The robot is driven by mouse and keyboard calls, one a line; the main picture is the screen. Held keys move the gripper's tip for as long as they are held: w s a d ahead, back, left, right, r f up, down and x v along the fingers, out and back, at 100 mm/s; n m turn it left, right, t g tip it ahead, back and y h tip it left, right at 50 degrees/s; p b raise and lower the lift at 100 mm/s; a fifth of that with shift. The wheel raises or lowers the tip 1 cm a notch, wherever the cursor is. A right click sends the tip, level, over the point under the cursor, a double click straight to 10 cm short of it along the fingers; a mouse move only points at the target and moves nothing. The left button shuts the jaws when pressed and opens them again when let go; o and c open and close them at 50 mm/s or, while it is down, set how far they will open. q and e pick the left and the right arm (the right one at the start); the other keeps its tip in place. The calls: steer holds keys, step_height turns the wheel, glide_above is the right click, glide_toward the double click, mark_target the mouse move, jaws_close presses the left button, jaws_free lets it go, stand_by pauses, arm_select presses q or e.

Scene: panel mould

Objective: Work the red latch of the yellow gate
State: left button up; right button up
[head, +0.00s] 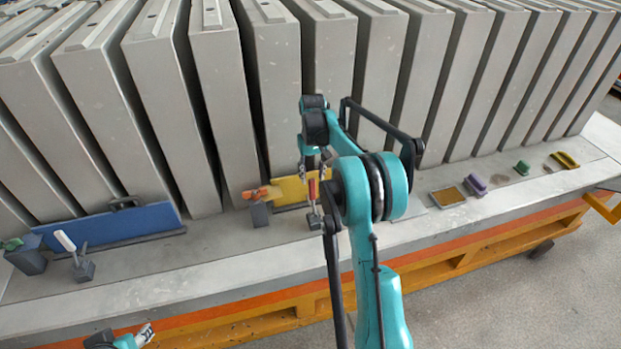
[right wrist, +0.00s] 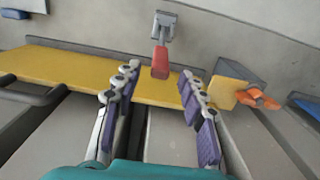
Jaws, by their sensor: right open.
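The yellow gate (head: 290,190) stands on the ledge in front of the grey panels. It also spans the right wrist view (right wrist: 75,75). The red latch (head: 312,189) has a red handle and a grey metal base, at the gate's right end in the head view. In the right wrist view the red handle (right wrist: 160,62) shows between and just beyond my fingertips, with a gap on both sides. My right gripper (right wrist: 160,74) is open and empty, above the latch in the head view (head: 313,168). My left gripper (head: 146,334) is barely in view at the bottom left; its opening is unclear.
A blue gate (head: 125,224) with a white-handled latch (head: 66,242) stands at the left. An orange knob (head: 262,193) on a grey block sits at the yellow gate's left end. Sponges and a brush-like block (head: 447,196) lie on the ledge at right. Grey panels (head: 280,90) crowd behind.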

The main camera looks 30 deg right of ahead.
mark_target(312, 190)
steer(key=shift+f, duration=0.35)
step_height(312, 190, down, 7)
steer(key=shift+f+b, duration=0.1)
steer(key=shift+b, duration=0.8)
jaws_close()
